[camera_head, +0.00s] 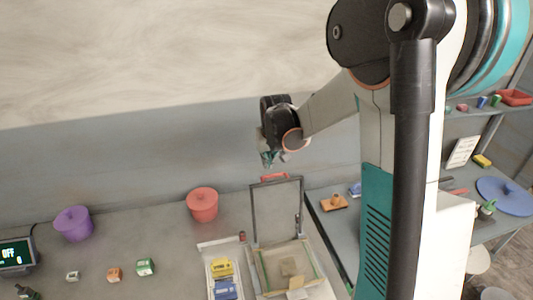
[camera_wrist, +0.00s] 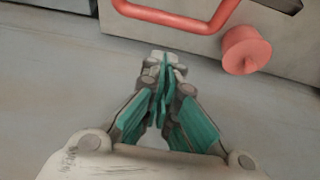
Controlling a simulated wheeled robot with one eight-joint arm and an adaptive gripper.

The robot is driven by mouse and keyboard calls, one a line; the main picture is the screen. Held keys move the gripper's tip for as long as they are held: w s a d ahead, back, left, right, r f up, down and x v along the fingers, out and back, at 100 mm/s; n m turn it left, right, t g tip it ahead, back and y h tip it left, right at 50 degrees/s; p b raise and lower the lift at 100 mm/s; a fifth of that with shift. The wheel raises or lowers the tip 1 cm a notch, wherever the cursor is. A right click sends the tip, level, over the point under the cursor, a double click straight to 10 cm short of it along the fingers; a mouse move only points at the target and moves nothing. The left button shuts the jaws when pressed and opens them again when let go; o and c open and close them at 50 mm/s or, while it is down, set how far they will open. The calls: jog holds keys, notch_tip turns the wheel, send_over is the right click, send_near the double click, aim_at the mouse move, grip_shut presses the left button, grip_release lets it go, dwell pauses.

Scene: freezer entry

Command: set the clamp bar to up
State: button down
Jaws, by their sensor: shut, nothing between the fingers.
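A dark rectangular frame (camera_head: 254,215) with a red handle (camera_head: 274,177) along its top edge stands raised at the back of an open tray-like box (camera_head: 259,283). It looks like the clamp bar, but I cannot be sure. My gripper (camera_head: 268,159) is above the handle, slightly left of it, and apart from it. In the wrist view the teal fingers (camera_wrist: 163,78) are together and empty. The red handle (camera_wrist: 178,20) shows at the top of that view, beyond the fingertips. The box's near edge runs close to the bottom of the head view.
A red pot (camera_head: 202,205) stands left of the frame, with a purple pot (camera_head: 73,224) farther left. A narrow tray (camera_head: 208,270) holds yellow and blue packs beside the box. Small blocks and a display (camera_head: 15,254) reading OFF sit left. A side bench (camera_head: 335,225) stands right.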

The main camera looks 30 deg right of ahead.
jog(key=shift+s+a, duration=0.25)
jog(key=shift+s, duration=0.85)
jog(key=shift+s+a+r+t, duration=0.15)
jog(key=shift+s+r+t, duration=0.1)
jog(key=shift+s, duration=0.35)
jog(key=shift+s+a+r+t, duration=0.15)
jog(key=shift+s+r, duration=0.1)
jog(key=shift+s, duration=0.35)
jog(key=shift+w+d, duration=0.1)
